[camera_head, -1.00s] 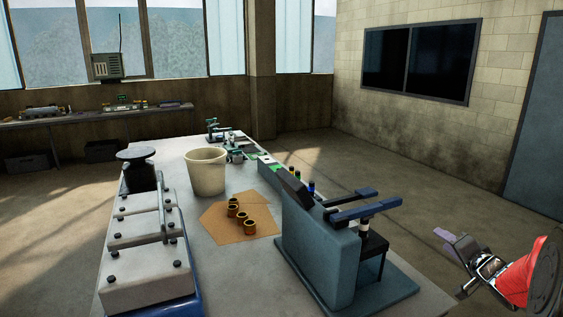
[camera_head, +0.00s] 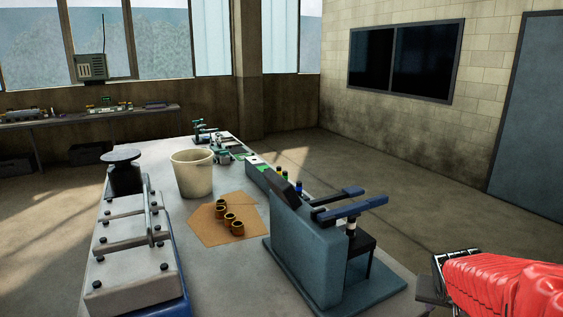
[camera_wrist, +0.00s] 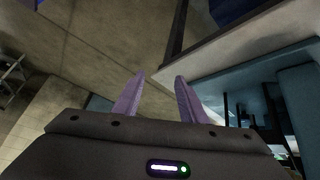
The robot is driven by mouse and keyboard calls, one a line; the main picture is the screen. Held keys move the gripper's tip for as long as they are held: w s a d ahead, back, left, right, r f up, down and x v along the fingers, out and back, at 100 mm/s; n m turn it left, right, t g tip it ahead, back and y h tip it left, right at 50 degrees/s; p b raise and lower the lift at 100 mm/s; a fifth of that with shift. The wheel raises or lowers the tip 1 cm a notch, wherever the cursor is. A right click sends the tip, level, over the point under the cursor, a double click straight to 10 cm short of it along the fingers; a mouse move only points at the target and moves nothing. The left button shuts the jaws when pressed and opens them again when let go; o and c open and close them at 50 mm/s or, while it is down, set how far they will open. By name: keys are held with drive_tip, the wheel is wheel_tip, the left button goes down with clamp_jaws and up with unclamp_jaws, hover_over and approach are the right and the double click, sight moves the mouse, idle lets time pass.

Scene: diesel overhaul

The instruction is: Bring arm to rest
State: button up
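My gripper (camera_wrist: 160,78) shows in the wrist view with its two purple fingers apart and nothing between them. It is open and empty, in the air, with the floor beyond its fingertips. In the head view, my red arm fills the lower right corner, right of the workbench (camera_head: 235,283). The gripper's fingers cannot be made out there.
A blue-grey press (camera_head: 305,248) stands on the bench nearest my arm. Brass-coloured rings (camera_head: 229,218) lie on a brown sheet (camera_head: 205,233) beside a cream bucket (camera_head: 192,177). A cylinder head cover (camera_head: 128,273) stands at left. Floor (camera_head: 440,190) right of the bench is clear.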

drive_tip(key=s+a+r+n+y, duration=0.2)
drive_tip(key=s+a, duration=0.5)
drive_tip(key=a, duration=0.5)
drive_tip(key=s+a+r+n+y, duration=0.2)
drive_tip(key=s+a, duration=0.6)
drive_tip(key=a, duration=0.4)
wheel_tip(320, 180, up, 2)
drive_tip(key=shift+s+r+n, duration=0.1)
drive_tip(key=shift+s+n, duration=0.15)
drive_tip(key=shift+n, duration=0.65)
